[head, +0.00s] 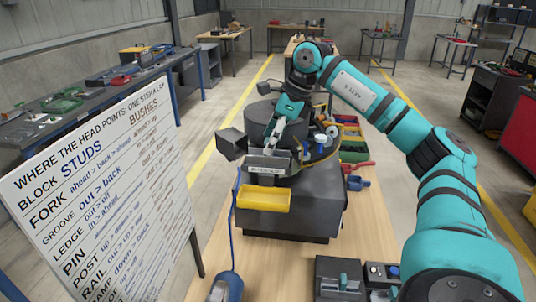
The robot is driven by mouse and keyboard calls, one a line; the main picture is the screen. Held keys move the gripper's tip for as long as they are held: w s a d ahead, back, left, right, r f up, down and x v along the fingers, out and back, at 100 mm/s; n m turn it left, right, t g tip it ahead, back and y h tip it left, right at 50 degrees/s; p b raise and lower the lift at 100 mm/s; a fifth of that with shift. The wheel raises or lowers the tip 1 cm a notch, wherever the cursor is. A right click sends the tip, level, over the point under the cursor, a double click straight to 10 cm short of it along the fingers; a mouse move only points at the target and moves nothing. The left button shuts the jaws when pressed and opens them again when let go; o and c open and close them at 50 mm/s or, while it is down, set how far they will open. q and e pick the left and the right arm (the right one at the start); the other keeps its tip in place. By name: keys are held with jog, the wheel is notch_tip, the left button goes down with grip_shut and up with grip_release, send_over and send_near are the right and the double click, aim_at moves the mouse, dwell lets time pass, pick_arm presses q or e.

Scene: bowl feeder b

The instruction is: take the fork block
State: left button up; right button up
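My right arm (366,95) comes in from the right and reaches over the dark bowl feeder (262,113) in the middle. Its gripper (272,146) points down at the front of the feeder, just above a small grey labelled plate (268,164). The fingers are small and partly merge with the parts behind them, so I cannot tell whether they are open or hold anything. I cannot pick out the fork block for certain. A white board (105,190) at the left lists block names, with FORK in the left column. My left gripper is not in view.
A yellow tray (263,198) is on the feeder's front. Coloured bins (352,145) stand behind it at the right. Red-handled and blue items (358,175) lie beside it. A blue-grey device (226,287) and dark boxes (341,277) are at the near edge. Bare wood (285,258) lies between.

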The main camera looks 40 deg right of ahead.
jog(key=shift+x, duration=1.4)
grip_shut()
